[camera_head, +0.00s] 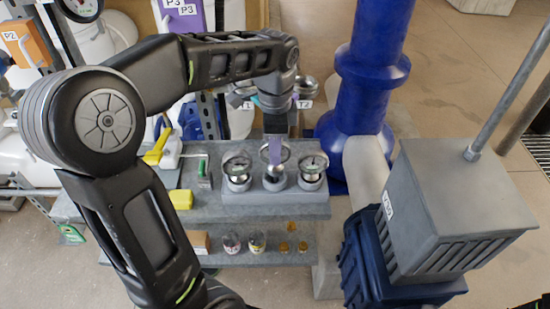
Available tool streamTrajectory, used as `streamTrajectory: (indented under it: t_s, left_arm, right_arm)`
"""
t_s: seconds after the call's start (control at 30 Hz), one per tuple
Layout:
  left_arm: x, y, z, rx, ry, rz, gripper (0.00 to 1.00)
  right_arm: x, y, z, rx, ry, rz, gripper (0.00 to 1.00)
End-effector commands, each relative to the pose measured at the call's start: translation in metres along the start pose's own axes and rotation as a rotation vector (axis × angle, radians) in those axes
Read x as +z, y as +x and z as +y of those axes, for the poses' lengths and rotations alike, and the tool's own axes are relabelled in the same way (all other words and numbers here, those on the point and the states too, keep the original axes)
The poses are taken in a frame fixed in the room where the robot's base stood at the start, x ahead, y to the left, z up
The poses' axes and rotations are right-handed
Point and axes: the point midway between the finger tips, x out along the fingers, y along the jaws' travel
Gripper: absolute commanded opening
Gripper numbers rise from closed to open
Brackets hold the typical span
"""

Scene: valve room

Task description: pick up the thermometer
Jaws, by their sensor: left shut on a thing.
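A grey block (240,207) on the bench carries three round dial instruments in a row. The middle one, a dial thermometer (275,182), is partly hidden by my left gripper (276,158). My left gripper comes down from above and is shut on the middle thermometer, at its upper part. The thermometer is upright at its place in the block; whether it is lifted at all I cannot tell. The left dial (237,169) and right dial (312,168) stand close on either side. My right gripper is not in view.
A thick blue pipe (365,85) rises just right of the block, with a grey motor box (455,210) nearer. Yellow tools (181,199) lie left on the bench. Small jars (257,241) stand on the lower shelf. Open floor lies at the right.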

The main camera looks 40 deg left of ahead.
Motion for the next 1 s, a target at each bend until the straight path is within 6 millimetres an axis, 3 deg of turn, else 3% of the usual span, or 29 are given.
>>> streamTrajectory:
  t_s: [0.2, 0.33, 0.97, 1.0]
  left_arm:
    - [-0.001, -0.043, 0.000, -0.004, 0.001, 0.004, 0.00]
    - [0.000, -0.058, 0.000, -0.001, 0.000, 0.002, 0.00]
    - [0.000, -0.062, 0.000, 0.000, 0.000, 0.001, 0.00]
    - [0.000, -0.062, 0.000, 0.000, 0.000, 0.001, 0.26]
  right_arm:
    - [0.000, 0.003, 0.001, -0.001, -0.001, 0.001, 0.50]
    - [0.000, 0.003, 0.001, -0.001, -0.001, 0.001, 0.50]
    - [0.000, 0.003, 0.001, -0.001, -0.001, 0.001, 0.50]
    - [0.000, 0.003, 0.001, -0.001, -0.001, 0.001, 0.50]
